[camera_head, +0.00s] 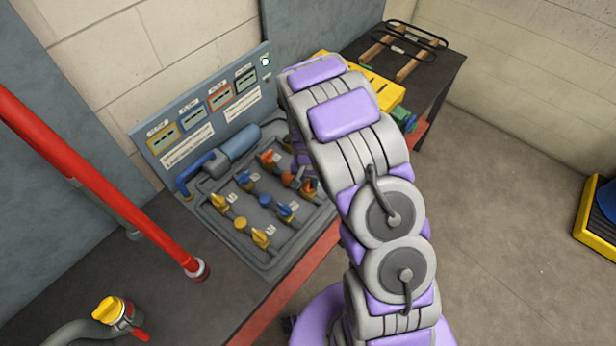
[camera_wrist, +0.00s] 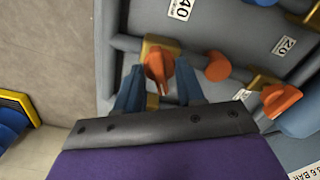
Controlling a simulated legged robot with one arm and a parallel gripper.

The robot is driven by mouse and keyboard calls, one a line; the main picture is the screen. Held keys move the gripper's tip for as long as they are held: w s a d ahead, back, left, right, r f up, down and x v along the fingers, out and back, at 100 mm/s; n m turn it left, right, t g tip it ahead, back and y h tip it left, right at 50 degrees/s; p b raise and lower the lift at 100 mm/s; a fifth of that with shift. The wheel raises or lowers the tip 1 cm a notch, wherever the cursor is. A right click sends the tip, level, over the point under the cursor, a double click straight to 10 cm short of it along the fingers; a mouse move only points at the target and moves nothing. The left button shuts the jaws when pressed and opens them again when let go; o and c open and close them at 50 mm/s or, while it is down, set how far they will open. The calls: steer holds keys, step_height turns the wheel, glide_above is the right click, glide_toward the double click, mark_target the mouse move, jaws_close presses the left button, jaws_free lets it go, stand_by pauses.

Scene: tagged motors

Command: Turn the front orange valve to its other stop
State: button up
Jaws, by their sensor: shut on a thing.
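The front orange valve (camera_wrist: 158,65) has an orange handle on a gold body and sits on a grey pipe. In the wrist view it is between the two blue-grey fingers of my gripper (camera_wrist: 160,73), which is shut on the handle. In the head view the front valve (camera_head: 307,187) shows at the right end of the panel's pipes, beside the end of my arm. My arm hides most of the gripper there. A second orange valve (camera_head: 268,158) is further back on the same pipe; it also shows at the right of the wrist view (camera_wrist: 276,100).
A round orange knob (camera_head: 287,179) sits between the orange valves. Blue valves (camera_head: 285,210) and yellow valves (camera_head: 261,238) share the grey panel. A blue cylinder (camera_head: 238,142) lies behind. A red pole (camera_head: 100,190) and a yellow-capped valve (camera_head: 110,309) are at left.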

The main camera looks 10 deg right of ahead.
mark_target(307, 183)
steer(key=m+p, duration=0.2)
steer(key=m, duration=0.3)
steer(key=shift+s, duration=0.15)
steer(key=shift+f, duration=0.1)
stand_by(0.5)
steer(key=o, duration=1)
steer(key=shift+a, duration=0.2)
steer(key=shift+d, duration=0.1)
steer(key=shift+r, duration=0.4)
step_height(307, 183, up, 17)
steer(key=shift+f+p, duration=0.2)
steer(key=shift+p, duration=0.35)
